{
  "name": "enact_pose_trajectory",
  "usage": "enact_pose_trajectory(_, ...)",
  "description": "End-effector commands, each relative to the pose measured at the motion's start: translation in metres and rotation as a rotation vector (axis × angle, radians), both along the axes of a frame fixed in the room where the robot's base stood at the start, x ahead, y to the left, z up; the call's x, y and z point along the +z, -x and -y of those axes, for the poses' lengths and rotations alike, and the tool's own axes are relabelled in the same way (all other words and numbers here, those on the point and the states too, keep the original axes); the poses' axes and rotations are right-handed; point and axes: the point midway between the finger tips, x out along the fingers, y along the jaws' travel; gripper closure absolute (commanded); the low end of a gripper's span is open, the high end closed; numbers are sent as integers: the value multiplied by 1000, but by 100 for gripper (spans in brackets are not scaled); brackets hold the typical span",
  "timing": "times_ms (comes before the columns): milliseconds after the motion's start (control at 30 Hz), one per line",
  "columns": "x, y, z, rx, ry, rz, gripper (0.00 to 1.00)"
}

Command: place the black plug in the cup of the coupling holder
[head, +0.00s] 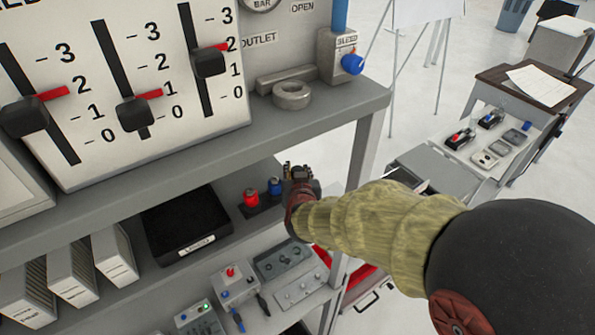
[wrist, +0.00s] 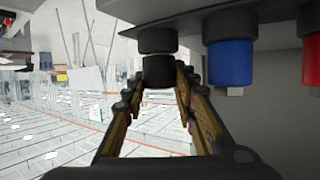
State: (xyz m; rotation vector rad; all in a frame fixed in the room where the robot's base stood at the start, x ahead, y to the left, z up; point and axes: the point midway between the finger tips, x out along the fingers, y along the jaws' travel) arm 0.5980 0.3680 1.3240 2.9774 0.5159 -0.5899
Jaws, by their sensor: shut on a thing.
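The black plug (wrist: 158,74) is between the two fingers of my gripper (wrist: 168,80), which are shut on it. The wrist view appears upside down. There, the plug lines up with a black cup (wrist: 157,40) of the coupling holder (wrist: 270,12), and a thin light line shows between them. Whether they touch is hard to tell. In the head view my gripper (head: 299,173) is at the right end of the holder (head: 262,206), beside the blue coupling. My gripper mostly hides the plug and cup there.
The blue coupling (head: 275,187) and red coupling (head: 251,198) stand in the holder, left of my gripper. A black tray (head: 187,225) lies farther left on the same shelf.

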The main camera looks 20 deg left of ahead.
Motion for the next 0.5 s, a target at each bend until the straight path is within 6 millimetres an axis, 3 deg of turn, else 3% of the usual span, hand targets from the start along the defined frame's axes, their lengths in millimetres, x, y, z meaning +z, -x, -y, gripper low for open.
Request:
enact_pose_trajectory(100, -4, 0, 0, 0, 0, 0, 97)
enact_pose_trajectory(133, -4, 0, 0, 0, 0, -1, 71)
enact_pose_trajectory(267, -4, 0, 0, 0, 0, -1, 64)
enact_pose_trajectory(500, -3, 0, 0, 0, 0, -1, 64)
